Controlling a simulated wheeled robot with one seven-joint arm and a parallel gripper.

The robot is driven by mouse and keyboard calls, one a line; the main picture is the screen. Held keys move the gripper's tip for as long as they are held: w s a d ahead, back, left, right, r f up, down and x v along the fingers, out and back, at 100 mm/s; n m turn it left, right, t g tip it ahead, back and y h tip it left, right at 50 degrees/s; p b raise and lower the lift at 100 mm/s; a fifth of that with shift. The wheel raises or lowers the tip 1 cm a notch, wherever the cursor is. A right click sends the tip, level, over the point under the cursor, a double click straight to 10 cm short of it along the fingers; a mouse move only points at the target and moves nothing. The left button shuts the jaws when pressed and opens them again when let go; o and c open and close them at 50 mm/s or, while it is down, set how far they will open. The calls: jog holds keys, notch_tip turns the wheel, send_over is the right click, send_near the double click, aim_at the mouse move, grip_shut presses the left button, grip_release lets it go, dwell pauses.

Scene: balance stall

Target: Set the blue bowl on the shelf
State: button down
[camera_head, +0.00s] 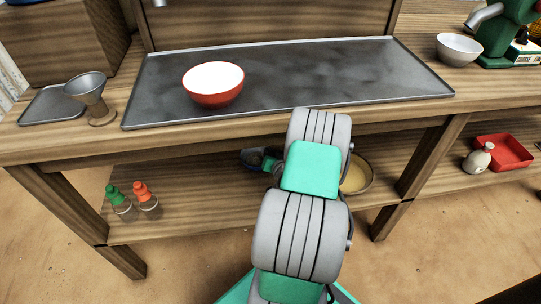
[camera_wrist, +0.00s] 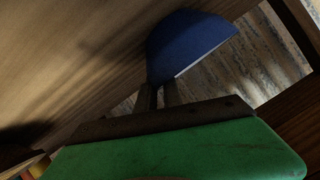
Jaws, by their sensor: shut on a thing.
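In the wrist view, the blue bowl (camera_wrist: 190,44) is tilted, with its rim between the fingers of my gripper (camera_wrist: 160,97). My gripper is shut on it. In the head view, a small dark blue part of the bowl (camera_head: 254,156) shows left of my arm, under the counter and over the lower shelf (camera_head: 200,188). My arm hides most of my gripper there. I cannot tell whether the bowl touches the shelf.
On the lower shelf, a bowl with yellowish contents (camera_head: 357,178) sits right of my arm. Two bottles, green-capped (camera_head: 121,205) and orange-capped (camera_head: 147,203), stand at left. A red bowl (camera_head: 214,92) rests on the metal tray (camera_head: 330,75) above. Shelf room shows between bottles and arm.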

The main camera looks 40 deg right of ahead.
jog(key=c, duration=2)
grip_release()
jog(key=shift+f, duration=0.1)
jog(key=o, duration=0.5)
jog(key=shift+s+r, duration=0.1)
jog(key=shift+r, duration=0.15)
jog(key=p+v, duration=0.3)
jog(key=v, duration=0.8)
jog(key=shift+s+a+r, duration=0.1)
jog(key=shift+s+a, duration=0.15)
jog(key=shift+s, duration=0.05)
